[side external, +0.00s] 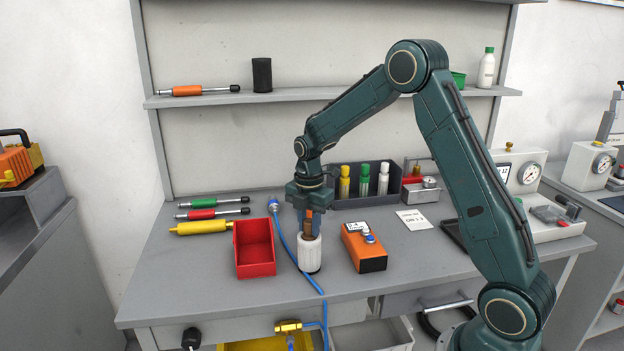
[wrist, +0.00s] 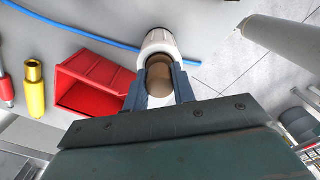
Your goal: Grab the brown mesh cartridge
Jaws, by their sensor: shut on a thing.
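The brown mesh cartridge (wrist: 158,72) is between the two fingers of my gripper (wrist: 160,88) in the wrist view. My gripper is shut on it. In the side view my gripper (side external: 310,214) points straight down over a white ribbed canister (side external: 310,254) standing on the bench. A little of the brown cartridge (side external: 307,227) shows there between the fingers and the canister's top. The white canister (wrist: 158,41) also shows right beyond the cartridge in the wrist view. Whether the cartridge's lower end sits inside the canister or just above it, I cannot tell.
A red bin (side external: 256,249) stands left of the canister, and an orange box (side external: 364,248) stands right. A blue hose (side external: 284,243) runs close by the canister. A dark rack (side external: 347,200) with several bottles is behind. The bench's front left is clear.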

